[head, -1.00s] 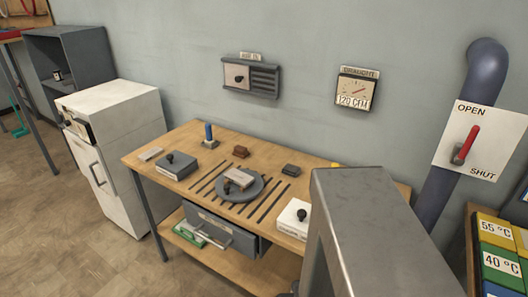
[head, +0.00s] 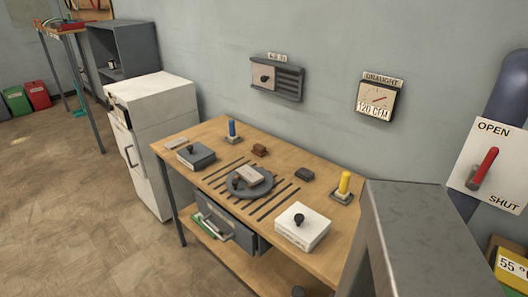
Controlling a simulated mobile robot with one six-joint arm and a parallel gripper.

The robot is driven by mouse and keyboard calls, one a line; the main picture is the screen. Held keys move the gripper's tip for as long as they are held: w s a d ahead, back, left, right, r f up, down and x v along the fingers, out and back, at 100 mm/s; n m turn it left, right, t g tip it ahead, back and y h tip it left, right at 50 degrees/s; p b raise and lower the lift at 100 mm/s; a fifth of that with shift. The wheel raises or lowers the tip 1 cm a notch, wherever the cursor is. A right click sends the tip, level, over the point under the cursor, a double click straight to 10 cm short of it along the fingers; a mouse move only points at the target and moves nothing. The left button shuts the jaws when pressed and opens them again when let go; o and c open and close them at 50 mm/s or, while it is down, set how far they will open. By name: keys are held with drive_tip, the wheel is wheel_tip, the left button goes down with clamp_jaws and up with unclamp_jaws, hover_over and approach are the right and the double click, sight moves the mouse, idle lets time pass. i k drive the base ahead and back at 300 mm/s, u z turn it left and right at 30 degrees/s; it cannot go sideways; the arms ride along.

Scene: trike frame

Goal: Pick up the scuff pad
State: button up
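I cannot tell for sure which thing is the scuff pad. A small reddish-brown block (head: 260,150) lies at the back of the wooden workbench (head: 292,159). A small dark grey pad-like block (head: 305,174) lies further right on the bench. A pale flat block (head: 249,176) rests on the round grey plate (head: 246,194) at the bench's middle. A thin pale piece (head: 176,143) lies at its left end. My gripper is not in view.
A grey lidded box (head: 195,157), a white box (head: 301,227), a blue cylinder (head: 232,129) and a yellow cylinder (head: 344,183) stand on the bench. A grey drawer (head: 228,222) is below. A large grey metal housing (head: 425,240) blocks the right. Floor at left is open.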

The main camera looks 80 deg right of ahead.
sight(258, 150)
drive_tip(key=z, duration=1.05)
drive_tip(key=k, duration=0.95)
drive_tip(key=i, duration=0.5)
drive_tip(key=z, duration=0.05)
